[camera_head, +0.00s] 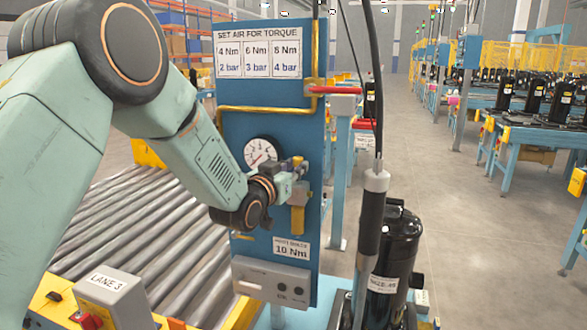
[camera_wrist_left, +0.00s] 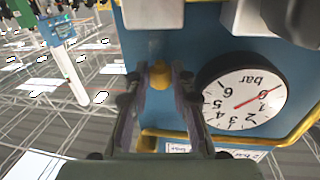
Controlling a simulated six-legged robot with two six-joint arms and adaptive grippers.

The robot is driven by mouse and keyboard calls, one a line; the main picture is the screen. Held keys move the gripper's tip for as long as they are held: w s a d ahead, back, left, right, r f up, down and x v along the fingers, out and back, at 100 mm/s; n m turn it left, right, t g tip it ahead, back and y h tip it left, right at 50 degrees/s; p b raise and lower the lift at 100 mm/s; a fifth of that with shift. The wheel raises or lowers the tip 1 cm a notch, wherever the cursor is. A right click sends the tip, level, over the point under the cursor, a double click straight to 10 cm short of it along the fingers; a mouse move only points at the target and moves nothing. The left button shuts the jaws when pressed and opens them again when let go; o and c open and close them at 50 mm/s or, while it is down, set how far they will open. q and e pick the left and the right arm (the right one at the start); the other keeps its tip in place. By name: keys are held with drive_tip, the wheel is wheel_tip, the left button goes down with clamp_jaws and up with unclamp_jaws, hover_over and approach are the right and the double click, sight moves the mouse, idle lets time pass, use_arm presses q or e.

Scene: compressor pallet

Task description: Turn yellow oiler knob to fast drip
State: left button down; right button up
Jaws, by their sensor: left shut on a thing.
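The yellow oiler knob (camera_wrist_left: 160,75) sits between the two finger tips of my left gripper (camera_wrist_left: 158,82) in the left wrist view, with both fingers closed against its sides. In the head view my left gripper (camera_head: 289,178) is at the blue panel (camera_head: 262,122), just right of the round gauge, and hides part of the fittings there. A yellow part (camera_head: 298,216) hangs just below the gripper. The drip itself cannot be made out. My right gripper is in neither view.
The white pressure gauge (camera_head: 261,152) with a red needle is close left of the gripper; it also shows in the wrist view (camera_wrist_left: 243,92). A yellow pipe (camera_head: 262,109) runs above. A black tool (camera_head: 371,225) hangs at right before a black compressor (camera_head: 402,240). Rollers (camera_head: 130,215) lie left.

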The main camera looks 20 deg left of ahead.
use_arm(q)
drive_tip(key=shift+d+n+y, duration=0.15)
drive_tip(key=shift+n+y, duration=0.15)
drive_tip(key=shift+y, duration=0.1)
drive_tip(key=shift+w+d+n+g+y+p, duration=0.1)
drive_tip(key=shift+d+n+g+y+p, duration=0.25)
drive_tip(key=shift+n+y, duration=1.1)
drive_tip(key=shift+w+d+n+g+y+p, duration=0.1)
drive_tip(key=shift+n+g+y+p, duration=0.55)
drive_tip(key=shift+y, duration=1.3)
drive_tip(key=shift+d+n+g+y+p, duration=0.2)
drive_tip(key=shift+d+n+g+y, duration=0.1)
drive_tip(key=shift+n+y, duration=1.2)
drive_tip(key=shift+y, duration=0.6)
drive_tip(key=shift+a, duration=0.1)
drive_tip(key=c, duration=1.4)
unclamp_jaws()
